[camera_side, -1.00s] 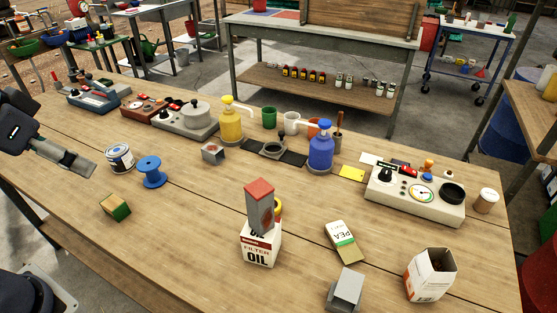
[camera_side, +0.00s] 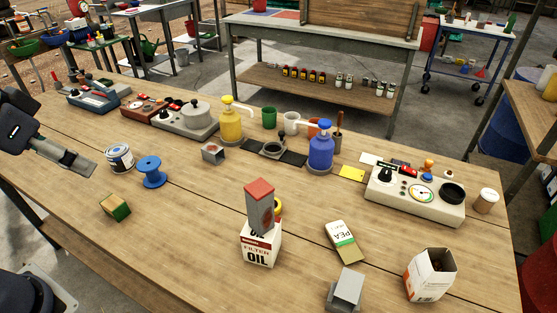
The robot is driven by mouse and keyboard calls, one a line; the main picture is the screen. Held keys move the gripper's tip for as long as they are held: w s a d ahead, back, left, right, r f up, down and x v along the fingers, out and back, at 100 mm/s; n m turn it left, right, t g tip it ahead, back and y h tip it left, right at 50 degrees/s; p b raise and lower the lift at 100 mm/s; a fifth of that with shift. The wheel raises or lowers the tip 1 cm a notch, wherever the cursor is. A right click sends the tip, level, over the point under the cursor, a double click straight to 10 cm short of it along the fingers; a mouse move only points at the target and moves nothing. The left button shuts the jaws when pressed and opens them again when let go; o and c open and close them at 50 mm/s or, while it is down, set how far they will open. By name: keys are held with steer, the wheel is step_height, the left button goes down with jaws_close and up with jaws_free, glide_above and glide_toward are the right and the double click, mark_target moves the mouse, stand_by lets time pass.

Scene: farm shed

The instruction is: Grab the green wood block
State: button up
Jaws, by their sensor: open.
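The green wood block (camera_side: 115,208) lies on the left part of the wooden table, near its front edge. It has a bare wood face and green sides. My gripper (camera_side: 82,167) is at the left of the view, up and to the left of the block and apart from it. Its fingers point right and slightly down. It is open, and nothing shows between its fingers.
A paint can (camera_side: 119,158) and a blue spool (camera_side: 151,172) stand behind the block, close to my gripper. The table between is clear.

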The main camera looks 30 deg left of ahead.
steer(key=g, duration=0.6)
glide_above(111, 203)
step_height(111, 203, down, 12)
steer(key=f, duration=0.1)
steer(key=shift+m, duration=0.4)
step_height(111, 203, down, 10)
steer(key=shift+w+r, duration=0.15)
steer(key=shift+r, duration=0.1)
steer(key=shift+f, duration=3.15)
steer(key=shift+c, duration=0.4)
